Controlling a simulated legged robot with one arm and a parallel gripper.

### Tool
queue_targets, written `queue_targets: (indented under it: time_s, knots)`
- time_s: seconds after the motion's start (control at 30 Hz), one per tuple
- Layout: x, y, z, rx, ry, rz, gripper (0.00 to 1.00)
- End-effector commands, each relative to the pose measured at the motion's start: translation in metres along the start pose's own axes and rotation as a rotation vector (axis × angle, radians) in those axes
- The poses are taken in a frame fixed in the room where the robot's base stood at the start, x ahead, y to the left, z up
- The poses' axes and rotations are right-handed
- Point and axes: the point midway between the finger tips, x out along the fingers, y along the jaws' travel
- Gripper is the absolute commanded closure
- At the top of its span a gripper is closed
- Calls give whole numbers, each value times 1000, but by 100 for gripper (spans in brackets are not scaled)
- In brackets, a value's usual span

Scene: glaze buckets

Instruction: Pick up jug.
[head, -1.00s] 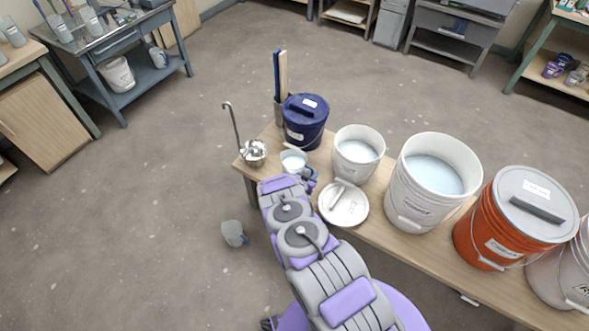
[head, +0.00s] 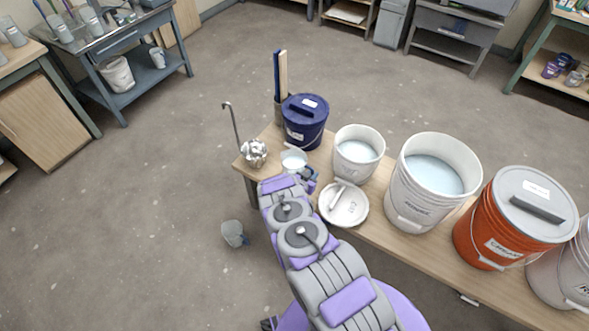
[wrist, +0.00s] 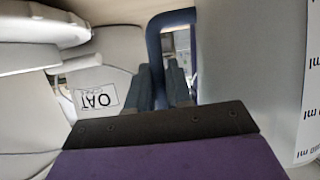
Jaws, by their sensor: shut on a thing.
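The jug (head: 293,161) stands on the wooden bench near its left end, pale with a light inside. In the wrist view its grey-white wall (wrist: 245,70), with printed ml marks at the right edge, fills the right side. Its dark blue handle (wrist: 153,45) rises at the top middle. My gripper (wrist: 163,82) is shut on this handle, its dark fingers on the handle's lower part. In the head view my gripper (head: 311,174) is beside the jug's right side, partly hidden by my arm. The jug looks upright; I cannot see its base.
A steel ladle (head: 253,152) is left of the jug, a navy lidded bucket (head: 304,122) behind it. A white bucket (head: 358,158), a white lid (head: 343,204), a larger white bucket (head: 410,205) and an orange bucket (head: 487,245) stand to the right. The floor at left is mostly clear.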

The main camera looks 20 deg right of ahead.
Motion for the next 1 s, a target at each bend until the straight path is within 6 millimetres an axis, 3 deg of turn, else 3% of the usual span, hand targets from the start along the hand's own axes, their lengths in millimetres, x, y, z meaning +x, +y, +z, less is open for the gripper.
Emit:
queue_targets:
  time_s: [0.33,0.63,1.0]
  knots:
    - [-3,0,-4,-3,-3,-1,100]
    - [-15,0,-37,2,1,0,100]
    - [-66,30,-21,-2,-1,-3,100]
